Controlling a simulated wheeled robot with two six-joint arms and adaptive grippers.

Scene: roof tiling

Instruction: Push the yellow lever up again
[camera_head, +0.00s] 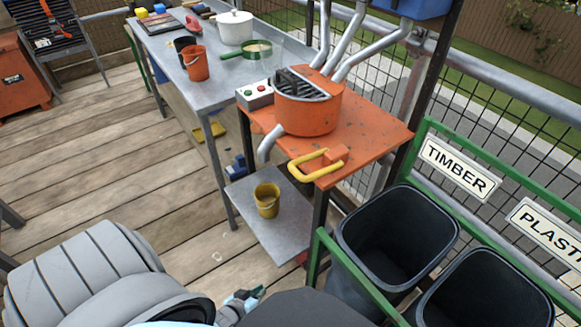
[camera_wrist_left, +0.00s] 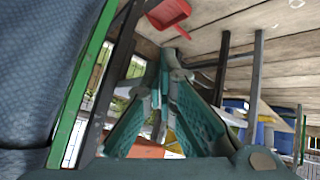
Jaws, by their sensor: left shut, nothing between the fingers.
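The yellow lever (camera_head: 316,165) is a U-shaped handle on an orange block at the front edge of the orange bench (camera_head: 375,135). It sticks out toward the lower left, roughly level with the bench top. My left gripper (camera_head: 246,297) shows small at the bottom of the head view, below and left of the lever and clearly apart from it. In the left wrist view its teal-padded fingers (camera_wrist_left: 166,58) meet at the tips with nothing between them. Whether the lever shows in that view I cannot tell. My right gripper is not in view.
An orange round machine (camera_head: 308,108) with a grille and spout stands on the bench. A yellow bucket (camera_head: 267,202) sits on the low shelf (camera_head: 285,240) under it. Black bins (camera_head: 398,232) in a green frame (camera_head: 350,275) stand at right. The plank floor at left is mostly clear.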

